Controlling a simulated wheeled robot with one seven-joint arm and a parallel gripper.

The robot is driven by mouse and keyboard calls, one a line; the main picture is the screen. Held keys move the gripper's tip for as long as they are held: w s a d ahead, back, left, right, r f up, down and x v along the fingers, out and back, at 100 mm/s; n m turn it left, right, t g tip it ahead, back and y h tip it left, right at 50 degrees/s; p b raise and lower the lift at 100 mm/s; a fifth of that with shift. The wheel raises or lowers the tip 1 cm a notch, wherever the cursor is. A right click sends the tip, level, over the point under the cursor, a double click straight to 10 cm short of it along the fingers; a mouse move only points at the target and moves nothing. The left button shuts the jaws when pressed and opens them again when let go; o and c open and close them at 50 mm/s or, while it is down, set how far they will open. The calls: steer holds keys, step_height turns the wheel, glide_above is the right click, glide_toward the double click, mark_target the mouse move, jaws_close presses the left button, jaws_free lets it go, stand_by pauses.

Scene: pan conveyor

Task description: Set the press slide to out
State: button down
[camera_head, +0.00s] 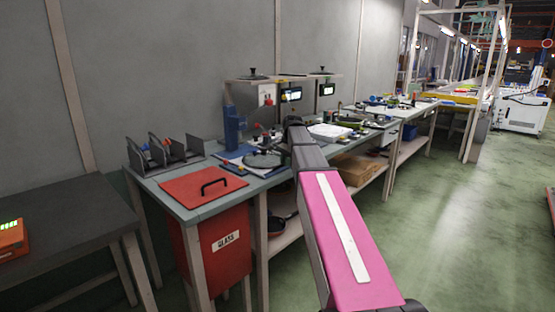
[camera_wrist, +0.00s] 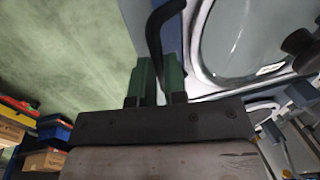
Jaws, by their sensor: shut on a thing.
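My gripper (camera_wrist: 158,72) shows two green fingers in the wrist view. They are closed on a curved black handle (camera_wrist: 160,28). The handle stands at the edge of a blue-grey plate (camera_wrist: 171,40), which looks like the press slide. Next to it lies a round glass lid (camera_wrist: 235,40) with a pale rim and a dark knob (camera_wrist: 298,42). In the head view my arm reaches over the workbench, and its far end hides the fingers and handle. A round glass lid (camera_head: 263,160) on a blue and white base shows left of the arm there. How far the slide is out cannot be told.
A red lid with a black handle (camera_head: 203,187) covers a red "GLASS" bin (camera_head: 224,245) at the bench's near end. Green floor (camera_head: 455,220) is free on the right.

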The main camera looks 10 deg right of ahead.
steer(key=shift+s+d, duration=0.15)
steer(key=shift+s, duration=0.05)
steer(key=c, duration=1.2)
jaws_free()
steer(key=shift+o, duration=0.2)
steer(key=shift+r, duration=0.1)
step_height(320, 180, up, 10)
steer(key=s+d, duration=0.1)
steer(key=shift+s+r, duration=0.25)
steer(key=shift+s, duration=0.05)
steer(key=shift+d, duration=0.1)
